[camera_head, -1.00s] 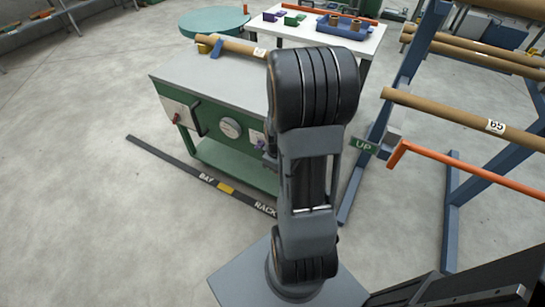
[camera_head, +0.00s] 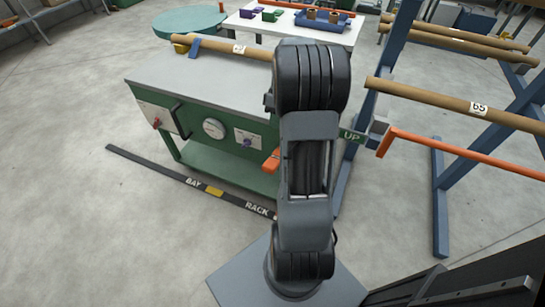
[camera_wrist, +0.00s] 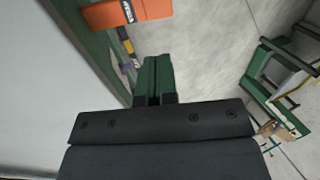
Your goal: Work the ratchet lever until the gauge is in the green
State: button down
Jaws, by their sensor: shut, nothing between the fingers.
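The round white gauge (camera_head: 213,128) is on the front of the green winder cabinet (camera_head: 190,105). Its needle and green zone are too small to read. An orange part (camera_head: 271,161) shows at the cabinet's right front, partly hidden by my arm; it may be the ratchet lever. My gripper (camera_wrist: 153,62) is shut and empty, apart from the block. The head view hides my gripper behind the arm.
A brown tube (camera_head: 225,46) lies on the cabinet top. Floor to the left is clear. A white table (camera_head: 290,28) stands behind.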

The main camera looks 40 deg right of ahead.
aim_at(269, 164)
jog(key=b+x, duration=0.2)
jog(key=x, duration=1.2)
